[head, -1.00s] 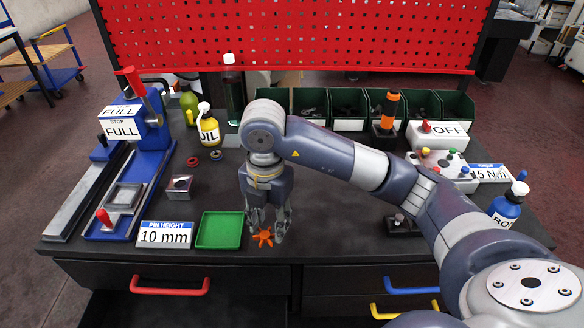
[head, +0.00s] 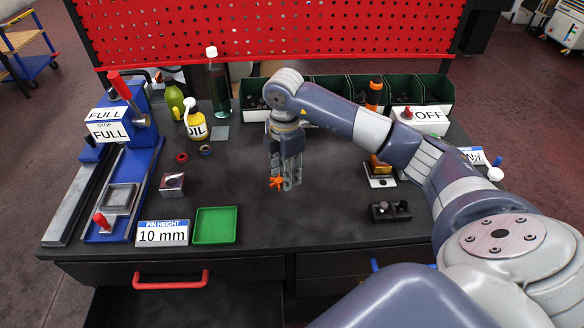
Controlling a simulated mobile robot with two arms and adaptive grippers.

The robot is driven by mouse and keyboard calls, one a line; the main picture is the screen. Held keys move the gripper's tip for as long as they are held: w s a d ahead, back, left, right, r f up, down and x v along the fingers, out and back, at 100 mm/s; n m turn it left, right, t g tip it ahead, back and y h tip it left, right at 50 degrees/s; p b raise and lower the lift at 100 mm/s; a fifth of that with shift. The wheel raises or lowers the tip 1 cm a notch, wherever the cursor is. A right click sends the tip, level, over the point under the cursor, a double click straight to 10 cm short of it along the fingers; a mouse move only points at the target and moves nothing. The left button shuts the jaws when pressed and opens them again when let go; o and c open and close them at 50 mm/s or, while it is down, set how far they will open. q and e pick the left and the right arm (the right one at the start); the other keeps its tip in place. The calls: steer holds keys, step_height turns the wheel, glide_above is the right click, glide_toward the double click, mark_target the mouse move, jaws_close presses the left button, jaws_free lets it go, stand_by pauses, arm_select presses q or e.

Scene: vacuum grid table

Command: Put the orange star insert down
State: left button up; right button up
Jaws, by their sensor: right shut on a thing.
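The orange star insert (head: 276,183) is a small star-shaped piece near the middle of the black table (head: 310,222). My right gripper (head: 284,184) points down and is shut on the star at its fingertips. The star looks close to the table top, but I cannot tell whether it touches it. The lower part of the fingers partly hides the star. My left gripper does not show.
A green tray (head: 215,226) and a "10 mm" sign (head: 162,234) lie left of the gripper. A metal block (head: 172,184) and a blue press (head: 125,165) stand further left. A black fixture (head: 390,211) is at the right. Table between tray and fixture is clear.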

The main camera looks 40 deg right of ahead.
steer(key=d, duration=0.1)
steer(key=w+d, duration=0.1)
steer(key=d, duration=0.1)
steer(key=shift+w+f, duration=0.15)
steer(key=shift+w, duration=0.1)
step_height(320, 180, down, 3)
steer(key=shift+r+p, duration=0.1)
steer(key=shift+p, duration=0.85)
steer(key=shift+f, duration=0.3)
steer(key=shift+f, duration=0.1)
steer(key=shift+f, duration=0.1)
steer(key=o, duration=0.7)
steer(key=shift+o, duration=0.2)
